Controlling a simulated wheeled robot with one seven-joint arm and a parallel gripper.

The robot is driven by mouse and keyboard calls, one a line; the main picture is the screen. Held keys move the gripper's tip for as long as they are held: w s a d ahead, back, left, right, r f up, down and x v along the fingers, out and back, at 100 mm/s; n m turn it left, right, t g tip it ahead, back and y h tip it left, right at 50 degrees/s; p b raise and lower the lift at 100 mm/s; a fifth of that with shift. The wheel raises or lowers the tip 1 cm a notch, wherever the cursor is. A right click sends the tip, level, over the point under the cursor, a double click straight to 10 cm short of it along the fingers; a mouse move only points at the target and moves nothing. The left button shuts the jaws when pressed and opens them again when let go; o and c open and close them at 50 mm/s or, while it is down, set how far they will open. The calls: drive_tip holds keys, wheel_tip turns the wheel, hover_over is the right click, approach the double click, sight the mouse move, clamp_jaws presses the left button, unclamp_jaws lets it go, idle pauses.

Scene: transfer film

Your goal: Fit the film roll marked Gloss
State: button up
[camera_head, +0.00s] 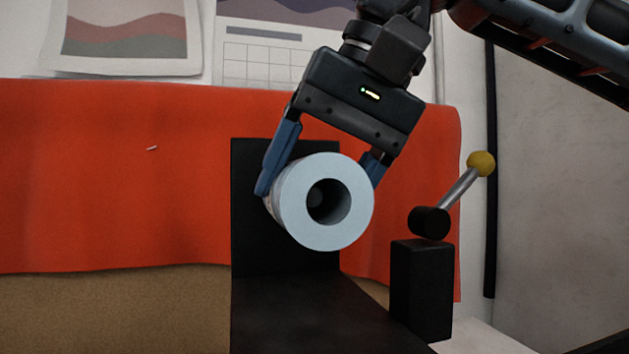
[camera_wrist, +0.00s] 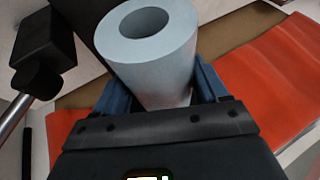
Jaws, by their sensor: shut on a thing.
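The film roll (camera_head: 290,222) is a pale grey-blue cylinder with a round hole through its middle. My gripper (camera_head: 319,184) is shut on it, with one blue finger on each side of the roll. The roll is held in front of a black upright plate (camera_head: 255,215) with its open end facing the head camera. The wrist view shows the roll (camera_wrist: 160,70) between the same fingers (camera_wrist: 158,92). No Gloss mark can be read on it. Whatever lies behind the roll is hidden, and I cannot tell if it touches the plate.
A black block (camera_head: 420,290) with a lever ending in a yellow knob (camera_head: 481,164) stands right of the roll. A black base (camera_head: 300,315) extends below. A red cloth (camera_head: 120,180) hangs behind, and papers (camera_head: 125,35) are on the wall above.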

drive_tip(key=shift+w+r, duration=0.1)
drive_tip(key=shift+w, duration=0.05)
drive_tip(key=shift+w+a+p, duration=0.25)
drive_tip(key=shift+w+p, duration=0.05)
drive_tip(key=shift+w, duration=0.45)
drive_tip(key=shift+w+a+p, duration=0.25)
drive_tip(key=shift+w, duration=0.5)
drive_tip(key=o, duration=1.5)
drive_tip(key=shift+c, duration=0.2)
drive_tip(key=v, duration=0.7)
drive_tip(key=shift+s+d+r, duration=0.1)
drive_tip(key=shift+d+r, duration=0.1)
drive_tip(key=shift+r, duration=0.05)
